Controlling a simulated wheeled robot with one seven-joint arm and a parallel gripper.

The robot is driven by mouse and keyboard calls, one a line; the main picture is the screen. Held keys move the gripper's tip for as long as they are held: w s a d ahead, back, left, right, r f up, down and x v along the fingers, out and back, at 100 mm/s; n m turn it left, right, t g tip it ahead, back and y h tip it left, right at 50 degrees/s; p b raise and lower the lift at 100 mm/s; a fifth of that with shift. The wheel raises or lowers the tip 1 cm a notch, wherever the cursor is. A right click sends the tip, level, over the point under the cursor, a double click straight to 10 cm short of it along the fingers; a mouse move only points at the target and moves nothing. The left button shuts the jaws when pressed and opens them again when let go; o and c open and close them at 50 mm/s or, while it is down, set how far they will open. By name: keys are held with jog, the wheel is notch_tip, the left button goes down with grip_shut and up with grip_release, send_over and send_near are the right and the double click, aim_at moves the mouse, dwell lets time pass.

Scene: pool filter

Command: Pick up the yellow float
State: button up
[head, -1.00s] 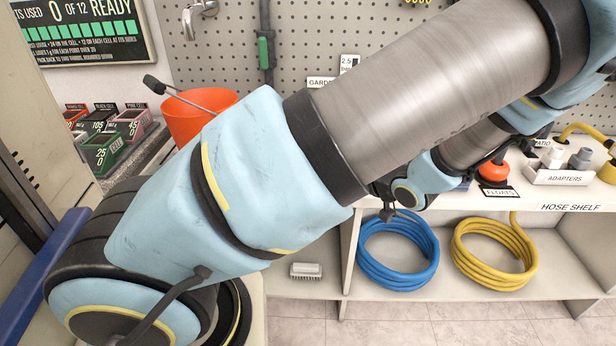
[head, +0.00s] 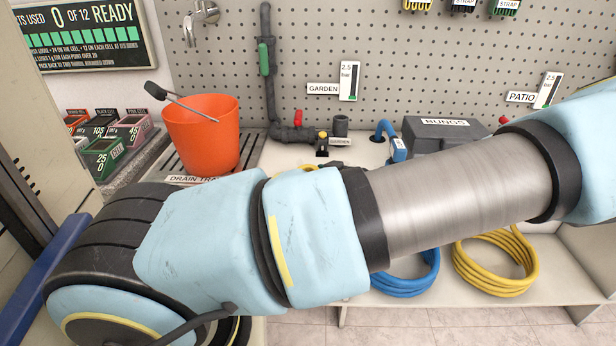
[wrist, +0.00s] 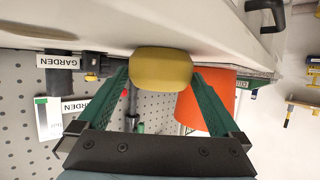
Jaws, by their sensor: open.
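The yellow float (wrist: 161,75) is a rounded, dull-yellow block in the middle of the wrist view, against the pale counter, which appears at the top there. My gripper (wrist: 160,82) has its two green fingers apart, one on each side of the float. The fingertips are close to the float's left and right ends; I cannot tell whether they touch it. In the head view my arm hides most of the gripper and float.
An orange bucket (head: 203,135) stands on the drain tray left of my arm; it also shows in the wrist view (wrist: 215,98). Garden pipework (head: 290,134) with valves is behind the arm. Coiled hoses lie on the lower shelf.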

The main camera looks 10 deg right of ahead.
jog(key=shift+x, duration=0.8)
jog(key=shift+c, duration=0.2)
jog(key=c, duration=1.1)
jog(key=shift+c, duration=0.2)
notch_tip(320, 180, up, 10)
jog(key=shift+p, duration=0.35)
